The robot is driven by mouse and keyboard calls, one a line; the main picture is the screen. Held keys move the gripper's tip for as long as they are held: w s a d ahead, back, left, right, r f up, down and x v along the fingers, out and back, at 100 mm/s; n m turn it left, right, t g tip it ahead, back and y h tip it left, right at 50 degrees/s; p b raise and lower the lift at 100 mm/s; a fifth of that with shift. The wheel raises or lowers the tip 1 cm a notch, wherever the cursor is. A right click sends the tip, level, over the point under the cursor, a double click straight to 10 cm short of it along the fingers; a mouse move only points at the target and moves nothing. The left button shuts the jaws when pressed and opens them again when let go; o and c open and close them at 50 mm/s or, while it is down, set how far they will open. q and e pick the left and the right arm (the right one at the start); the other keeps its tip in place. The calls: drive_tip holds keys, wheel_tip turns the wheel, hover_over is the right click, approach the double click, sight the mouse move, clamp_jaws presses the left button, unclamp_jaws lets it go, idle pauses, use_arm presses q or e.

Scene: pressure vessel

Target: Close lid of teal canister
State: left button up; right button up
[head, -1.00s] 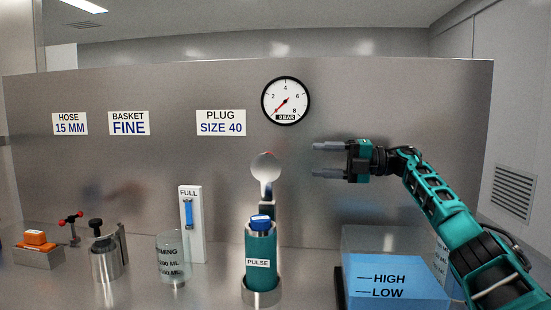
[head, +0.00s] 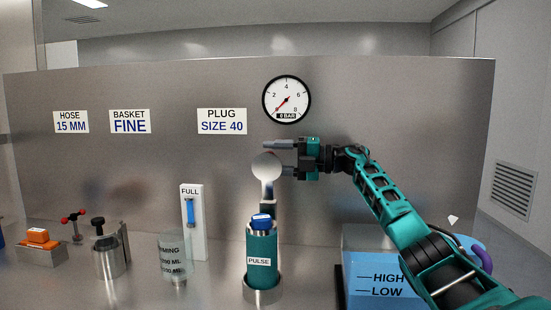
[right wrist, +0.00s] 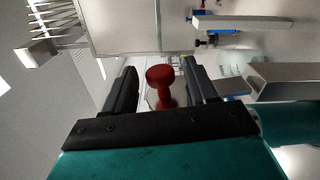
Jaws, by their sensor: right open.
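The teal canister (head: 262,246) stands upright in a metal base, labelled PULSE, with a blue block (head: 261,220) at its mouth. Its round metal lid (head: 266,165) stands open, raised on a hinge post behind the mouth. My right gripper (head: 270,157) is open at the lid's upper right; its lower finger is partly hidden at the lid's edge. In the right wrist view a red knob (right wrist: 160,76) shows between the open fingers (right wrist: 162,82), apparently without contact. The knob is hidden in the head view. My left gripper is not in view.
A blue-filled tank (head: 388,281) stands at the right below my arm. A clear beaker (head: 173,262), a FULL gauge post (head: 192,224), a metal pot (head: 110,259) and an orange block (head: 38,236) stand to the left. A steel panel (head: 180,165) rises behind.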

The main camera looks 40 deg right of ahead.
drive_tip(key=shift+c, duration=0.5)
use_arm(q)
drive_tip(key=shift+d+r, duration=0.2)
use_arm(e)
clamp_jaws()
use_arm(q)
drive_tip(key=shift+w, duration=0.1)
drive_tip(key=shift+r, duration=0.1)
